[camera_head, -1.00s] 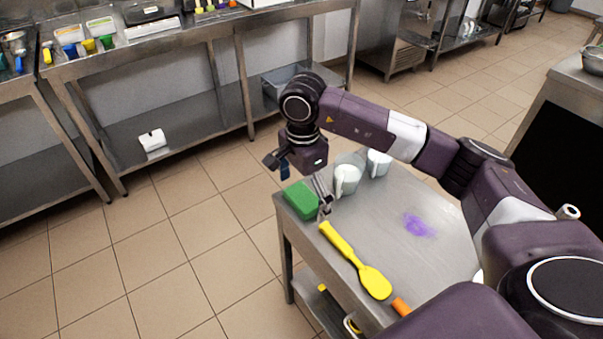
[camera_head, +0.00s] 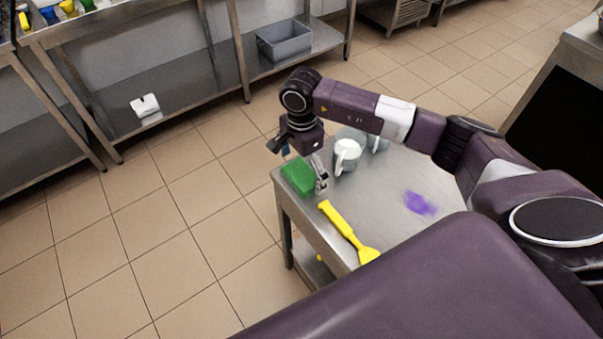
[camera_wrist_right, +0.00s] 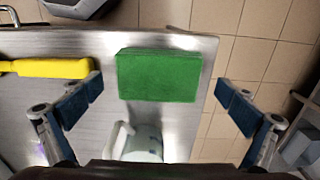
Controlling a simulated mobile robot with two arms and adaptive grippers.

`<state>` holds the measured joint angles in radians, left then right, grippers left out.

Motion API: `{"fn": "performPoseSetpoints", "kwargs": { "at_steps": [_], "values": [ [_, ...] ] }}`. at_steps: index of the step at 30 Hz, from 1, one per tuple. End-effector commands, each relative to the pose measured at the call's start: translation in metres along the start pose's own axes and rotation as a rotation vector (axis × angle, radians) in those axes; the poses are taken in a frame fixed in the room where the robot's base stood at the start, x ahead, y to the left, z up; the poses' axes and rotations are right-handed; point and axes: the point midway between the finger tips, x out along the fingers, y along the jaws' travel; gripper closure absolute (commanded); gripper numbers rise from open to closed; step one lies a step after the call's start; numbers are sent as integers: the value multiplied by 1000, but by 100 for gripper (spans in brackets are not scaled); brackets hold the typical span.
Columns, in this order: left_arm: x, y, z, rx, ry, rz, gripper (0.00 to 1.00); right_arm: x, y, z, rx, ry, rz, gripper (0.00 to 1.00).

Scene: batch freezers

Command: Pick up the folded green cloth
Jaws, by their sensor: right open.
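In the right wrist view the cloth (camera_wrist_right: 158,75) lies close to the table edge, between and beyond the finger tips. My right gripper (camera_head: 303,163) is above that corner, close to the cloth. In the right wrist view its two blue-padded fingers (camera_wrist_right: 160,100) are spread wide with nothing between the pads. The cloth is not held. My left gripper does not show in any view.
A white-and-grey jug (camera_head: 347,155) stands right behind my right gripper, with another beside it. A yellow spatula (camera_head: 342,225) lies along the table's left edge. A purple stain (camera_head: 419,203) marks the tabletop. Open tiled floor (camera_head: 150,240) lies to the left.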

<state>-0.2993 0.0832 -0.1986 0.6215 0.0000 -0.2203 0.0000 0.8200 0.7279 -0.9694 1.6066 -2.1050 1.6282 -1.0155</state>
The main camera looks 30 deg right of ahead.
Motion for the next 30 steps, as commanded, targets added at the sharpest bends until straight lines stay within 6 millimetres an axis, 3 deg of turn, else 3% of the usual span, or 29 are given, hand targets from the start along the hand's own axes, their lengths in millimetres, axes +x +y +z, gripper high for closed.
{"fn": "performPoseSetpoints", "kwargs": {
  "at_steps": [2,5,17,30],
  "values": [
    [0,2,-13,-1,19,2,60,0,0,0,0,0,0,0],
    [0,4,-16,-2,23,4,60,0,0,0,0,0,0,0],
    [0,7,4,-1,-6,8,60,0,0,0,0,0,0,44],
    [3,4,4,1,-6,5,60,-11,-1,1,0,-1,-1,45]
  ]
}}
